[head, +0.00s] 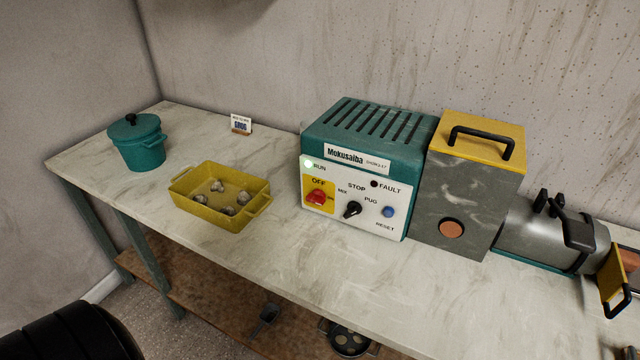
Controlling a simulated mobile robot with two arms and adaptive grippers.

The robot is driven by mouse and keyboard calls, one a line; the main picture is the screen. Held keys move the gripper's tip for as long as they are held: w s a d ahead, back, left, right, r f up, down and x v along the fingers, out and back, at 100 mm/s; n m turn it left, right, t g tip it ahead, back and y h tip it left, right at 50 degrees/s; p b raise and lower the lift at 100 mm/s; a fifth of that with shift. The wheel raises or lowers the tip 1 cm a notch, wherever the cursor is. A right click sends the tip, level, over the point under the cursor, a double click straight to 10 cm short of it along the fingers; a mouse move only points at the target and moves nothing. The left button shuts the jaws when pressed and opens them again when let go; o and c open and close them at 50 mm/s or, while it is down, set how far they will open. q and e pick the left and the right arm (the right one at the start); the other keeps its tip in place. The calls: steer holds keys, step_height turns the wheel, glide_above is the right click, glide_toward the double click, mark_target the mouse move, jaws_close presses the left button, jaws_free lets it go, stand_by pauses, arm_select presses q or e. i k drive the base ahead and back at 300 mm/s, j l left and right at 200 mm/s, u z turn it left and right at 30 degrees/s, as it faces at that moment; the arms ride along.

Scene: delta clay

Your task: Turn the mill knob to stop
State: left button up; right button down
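The mill's control box (370,150) is teal with a white front panel and stands on the worktop against the back wall. Its black selector knob (352,209) sits low in the middle of the panel, with MIX at its left, STOP above and PUG at its upper right. The knob is too small to tell surely which label it points at. The RUN lamp (308,164) at the upper left looks lit, and the FAULT lamp (374,184) is dark. Neither of my grippers is in view.
A red switch (316,197) on a yellow OFF plate and a blue RESET button (389,211) flank the knob. A yellow tray (208,217) with several lumps and a teal pot (136,150) stand left. A grey hopper (462,200) adjoins the box's right. The worktop before the panel is clear.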

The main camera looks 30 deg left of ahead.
mark_target(353, 207)
steer(key=u, duration=0.9)
